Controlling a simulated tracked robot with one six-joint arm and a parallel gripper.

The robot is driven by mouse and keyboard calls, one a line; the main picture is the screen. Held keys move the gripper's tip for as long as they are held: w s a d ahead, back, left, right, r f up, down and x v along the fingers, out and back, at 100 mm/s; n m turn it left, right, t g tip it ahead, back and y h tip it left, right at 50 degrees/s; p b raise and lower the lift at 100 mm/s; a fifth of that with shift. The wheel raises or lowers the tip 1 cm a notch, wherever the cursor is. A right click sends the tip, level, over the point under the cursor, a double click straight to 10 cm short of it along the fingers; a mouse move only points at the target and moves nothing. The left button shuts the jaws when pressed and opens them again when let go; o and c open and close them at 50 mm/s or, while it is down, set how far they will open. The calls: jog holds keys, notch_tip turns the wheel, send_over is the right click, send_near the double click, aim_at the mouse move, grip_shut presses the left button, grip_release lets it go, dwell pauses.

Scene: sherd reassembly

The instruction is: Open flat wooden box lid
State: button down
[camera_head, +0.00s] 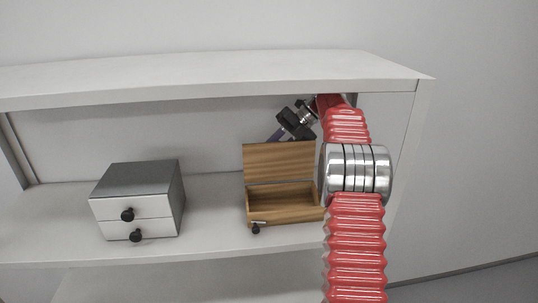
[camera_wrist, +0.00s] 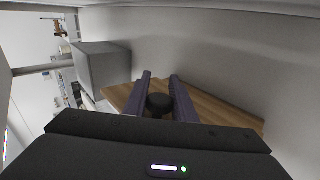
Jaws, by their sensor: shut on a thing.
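The wooden box (camera_head: 290,214) stands on the shelf right of the middle in the head view. Its lid (camera_head: 278,162) is raised, standing nearly upright at the back edge, and the box's inside shows. In the wrist view the lid's wooden face (camera_wrist: 222,108) lies beneath my fingers. My gripper (camera_head: 277,136) is behind the lid's top edge, its purple fingers partly hidden by the lid. In the wrist view my gripper (camera_wrist: 160,77) is shut on a black knob (camera_wrist: 158,103) on the lid.
A grey cabinet (camera_head: 140,190) with two white drawers and black knobs stands on the shelf to the left. Another black knob (camera_head: 256,229) is at the box's lower front left. The shelf's upper board (camera_head: 210,78) runs above. Shelf between cabinet and box is clear.

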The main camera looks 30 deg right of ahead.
jog(key=c, duration=1.5)
grip_release()
jog(key=shift+o, duration=0.2)
